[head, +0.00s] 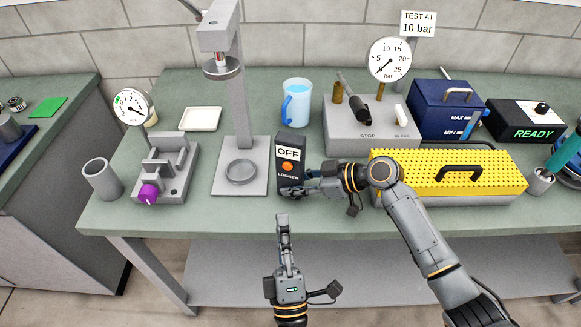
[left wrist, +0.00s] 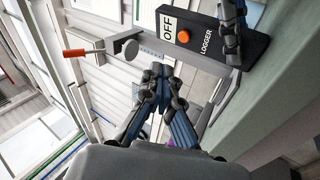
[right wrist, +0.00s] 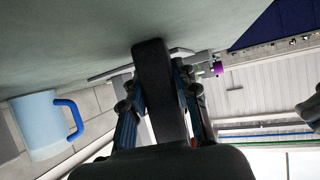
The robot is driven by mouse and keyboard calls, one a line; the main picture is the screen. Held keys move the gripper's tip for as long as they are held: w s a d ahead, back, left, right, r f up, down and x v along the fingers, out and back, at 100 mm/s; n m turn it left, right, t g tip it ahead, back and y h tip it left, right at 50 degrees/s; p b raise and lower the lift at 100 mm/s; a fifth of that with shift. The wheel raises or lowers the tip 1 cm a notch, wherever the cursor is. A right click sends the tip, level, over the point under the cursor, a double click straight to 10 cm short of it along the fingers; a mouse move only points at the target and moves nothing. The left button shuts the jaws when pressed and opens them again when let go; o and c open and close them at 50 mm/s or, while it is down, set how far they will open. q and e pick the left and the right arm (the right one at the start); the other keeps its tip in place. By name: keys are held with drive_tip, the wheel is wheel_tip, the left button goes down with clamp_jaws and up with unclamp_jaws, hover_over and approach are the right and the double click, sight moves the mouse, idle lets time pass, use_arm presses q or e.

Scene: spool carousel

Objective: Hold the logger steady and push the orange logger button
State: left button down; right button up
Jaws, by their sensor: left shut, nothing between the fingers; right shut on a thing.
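The logger (head: 290,148) is a dark upright box on the bench, with an OFF display and an orange button (head: 287,167) on its front. The logger (left wrist: 208,38) and its orange button (left wrist: 184,36) also show in the left wrist view. My right gripper (head: 296,190) is shut on the logger's lower part, coming in from the right; the right wrist view shows the logger (right wrist: 160,85) between its fingers. My left gripper (head: 282,219) is shut and empty, in front of and below the logger, apart from it. Its closed fingertips (left wrist: 158,72) point toward the logger's side of the picture.
A press stand (head: 240,120) is left of the logger. A blue mug (head: 297,101) stands behind it. A yellow perforated box (head: 450,172) lies right, under my right arm. A grey fixture with a purple knob (head: 149,193) stands left. The bench's front edge is clear near my left gripper.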

use_arm(q)
wheel_tip(320, 180, up, 2)
drive_tip(key=a+r+n+y, duration=0.1)
drive_tip(key=a+n+y, duration=0.2)
drive_tip(key=n+y, duration=0.2)
approach(280, 156)
wheel_tip(280, 156, up, 3)
drive_tip(key=w+a, duration=0.2)
drive_tip(key=shift+d+g, duration=0.1)
drive_tip(key=shift+g, duration=0.2)
drive_tip(key=shift+w, duration=0.2)
idle(0.7)
drive_tip(key=shift+w+d, duration=0.15)
drive_tip(key=shift+w, duration=0.15)
drive_tip(key=shift+w+d+r, duration=0.15)
drive_tip(key=shift+w, duration=0.5)
idle(0.9)
drive_tip(key=shift+s+d+r, duration=0.1)
drive_tip(key=shift+s+r, duration=0.1)
drive_tip(key=shift+s, duration=0.95)
